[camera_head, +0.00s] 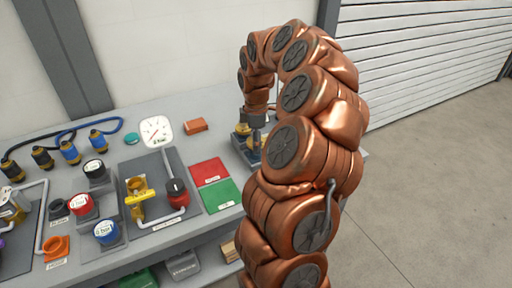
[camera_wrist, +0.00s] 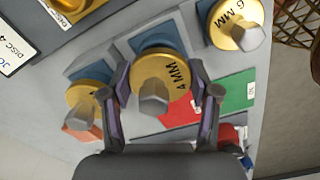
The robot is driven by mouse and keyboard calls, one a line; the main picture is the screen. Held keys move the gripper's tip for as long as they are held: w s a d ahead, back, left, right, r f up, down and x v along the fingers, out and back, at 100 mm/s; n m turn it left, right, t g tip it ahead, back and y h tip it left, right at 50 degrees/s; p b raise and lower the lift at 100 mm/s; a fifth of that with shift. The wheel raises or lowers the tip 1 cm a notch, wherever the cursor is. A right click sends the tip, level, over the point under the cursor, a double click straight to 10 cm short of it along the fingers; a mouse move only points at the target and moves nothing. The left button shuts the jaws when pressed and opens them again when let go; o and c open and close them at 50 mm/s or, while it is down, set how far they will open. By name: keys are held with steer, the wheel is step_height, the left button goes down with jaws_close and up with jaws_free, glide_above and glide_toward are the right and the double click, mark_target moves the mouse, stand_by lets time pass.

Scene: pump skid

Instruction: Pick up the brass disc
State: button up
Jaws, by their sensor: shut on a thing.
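A brass disc (camera_wrist: 168,67) marked "4 MM", with a grey knob on top, sits between the two fingers in the middle of the wrist view. My gripper (camera_wrist: 158,82) is shut on this disc, one finger on each side. A blue pad (camera_wrist: 152,33) shows just behind it; I cannot tell whether the disc still touches it. In the head view my gripper (camera_head: 256,118) points down at the right end of the bench, and my arm hides part of that area.
Another brass disc (camera_wrist: 237,30) marked "6 MM" stands to the right, and one more (camera_wrist: 82,97) stands close to the left finger. Red (camera_head: 209,171) and green (camera_head: 222,194) mats lie on the bench. A red valve (camera_head: 176,188), gauges and blue hoses crowd the left side.

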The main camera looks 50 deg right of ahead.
steer(key=shift+r, duration=0.45)
steer(key=s+a+r+b, duration=0.1)
steer(key=s+a+b, duration=0.2)
steer(key=s+a, duration=0.7)
steer(key=shift+a+r+b, duration=0.2)
steer(key=shift+a+b, duration=0.2)
steer(key=shift+a, duration=0.8)
steer(key=shift+s, duration=0.1)
